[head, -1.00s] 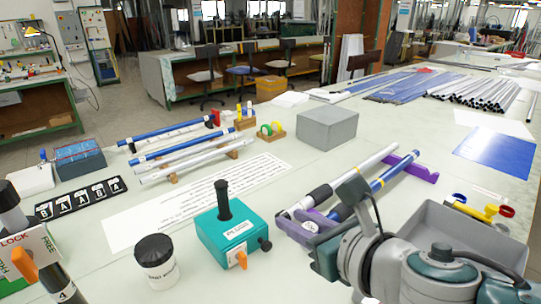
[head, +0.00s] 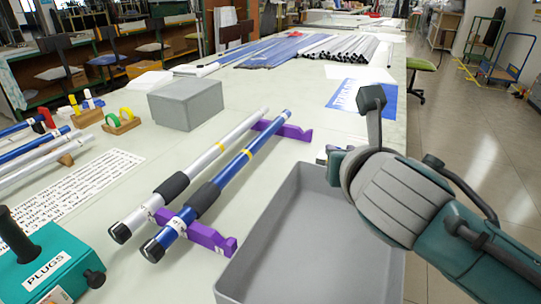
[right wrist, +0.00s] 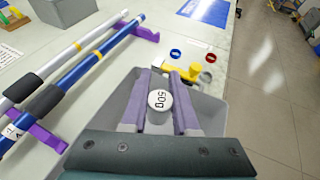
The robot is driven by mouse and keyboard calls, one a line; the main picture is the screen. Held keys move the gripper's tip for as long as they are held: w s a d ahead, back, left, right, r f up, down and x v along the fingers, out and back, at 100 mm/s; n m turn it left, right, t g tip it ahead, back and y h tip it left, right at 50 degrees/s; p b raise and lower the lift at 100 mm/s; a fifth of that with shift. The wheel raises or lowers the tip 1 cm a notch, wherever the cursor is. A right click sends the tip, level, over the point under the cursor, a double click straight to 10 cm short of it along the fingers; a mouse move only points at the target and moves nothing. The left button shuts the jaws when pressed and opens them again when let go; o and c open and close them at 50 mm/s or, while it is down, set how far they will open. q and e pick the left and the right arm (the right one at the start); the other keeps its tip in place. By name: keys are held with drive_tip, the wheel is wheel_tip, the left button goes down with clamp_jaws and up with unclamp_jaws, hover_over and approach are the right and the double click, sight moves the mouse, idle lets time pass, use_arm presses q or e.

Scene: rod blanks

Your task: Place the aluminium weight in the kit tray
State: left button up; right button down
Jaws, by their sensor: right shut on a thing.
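The aluminium weight (right wrist: 158,99), a small pale round piece marked 50g, is between the fingers of my right gripper (right wrist: 161,100) in the right wrist view. The gripper is shut on it. In the head view my arm hides the weight and the fingertips. The kit tray, a grey open tray (head: 310,245), stands at the lower middle of the head view, its visible floor bare. In the right wrist view the tray (right wrist: 212,115) shows behind and below the gripper, so the weight appears over it; the height is unclear. My left gripper is out of view.
Two rods, one silver (head: 210,158) and one blue (head: 235,170), lie on purple rests (head: 215,240) left of the tray. A yellow piece (right wrist: 183,76) with blue and red rings lies beyond the tray. A grey box (head: 186,104) and a teal PLUGS box (head: 45,265) stand farther left.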

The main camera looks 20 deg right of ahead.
use_arm(q)
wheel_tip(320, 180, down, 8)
drive_tip(key=b, duration=0.6)
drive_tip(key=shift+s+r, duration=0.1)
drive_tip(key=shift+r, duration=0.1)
use_arm(e)
hover_over(327, 235)
wheel_tip(327, 235, down, 12)
drive_tip(key=shift+a, duration=0.1)
use_arm(q)
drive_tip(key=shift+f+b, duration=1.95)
drive_tip(key=shift+b, duration=0.15)
use_arm(e)
drive_tip(key=shift+f, duration=2.6)
drive_tip(key=c, duration=0.7)
unclamp_jaws()
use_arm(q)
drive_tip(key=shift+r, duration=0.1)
use_arm(e)
drive_tip(key=shift+r, duration=0.1)
